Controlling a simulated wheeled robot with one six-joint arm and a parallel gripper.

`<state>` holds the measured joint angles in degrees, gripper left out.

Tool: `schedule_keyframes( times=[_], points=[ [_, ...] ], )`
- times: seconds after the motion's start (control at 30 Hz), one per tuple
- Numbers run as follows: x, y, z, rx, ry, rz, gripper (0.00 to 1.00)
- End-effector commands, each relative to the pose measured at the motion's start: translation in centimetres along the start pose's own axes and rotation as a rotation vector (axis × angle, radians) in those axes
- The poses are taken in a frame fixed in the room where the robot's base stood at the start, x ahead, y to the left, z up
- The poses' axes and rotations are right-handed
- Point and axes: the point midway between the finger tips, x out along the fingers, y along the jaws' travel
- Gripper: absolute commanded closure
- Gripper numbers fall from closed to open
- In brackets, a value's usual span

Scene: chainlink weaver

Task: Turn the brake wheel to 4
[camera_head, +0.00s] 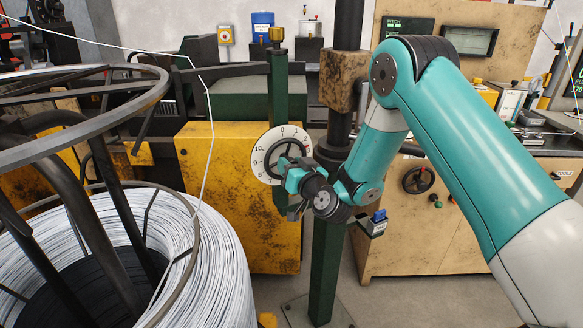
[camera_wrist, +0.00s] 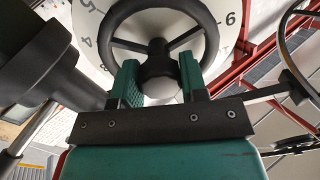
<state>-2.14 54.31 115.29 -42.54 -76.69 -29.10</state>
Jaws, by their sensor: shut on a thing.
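The brake wheel (camera_head: 279,165) is a dark handwheel in front of a round white dial (camera_head: 261,160) with black numbers, on a green post. In the head view 0 is near the top of the dial; my gripper (camera_head: 292,170) covers its lower right part. In the wrist view the black rim, spokes and hub of the wheel (camera_wrist: 158,62) show close up, with dial numbers including 4, 5 and 6 around the rim. My gripper (camera_wrist: 161,82) has its green-padded fingers on both sides of the hub, shut on it. I cannot make out a pointer or the setting.
A large wire coil (camera_head: 215,262) inside a metal frame stands at the left, with a white wire rising from it. A yellow cabinet (camera_head: 240,195) is behind the dial.

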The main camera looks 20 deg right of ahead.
Motion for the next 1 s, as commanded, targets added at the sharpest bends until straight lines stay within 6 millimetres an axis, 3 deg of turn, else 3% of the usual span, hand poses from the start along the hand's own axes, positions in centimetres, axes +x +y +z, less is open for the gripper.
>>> schedule_keyframes(
  times=[0.6, 1.0],
  points=[
    [0.08, 0.15, -0.35, 0.554, 0.031, 0.001, 0.84],
    [0.09, 0.18, -0.32, 0.743, 0.039, 0.001, 0.84]
  ],
)
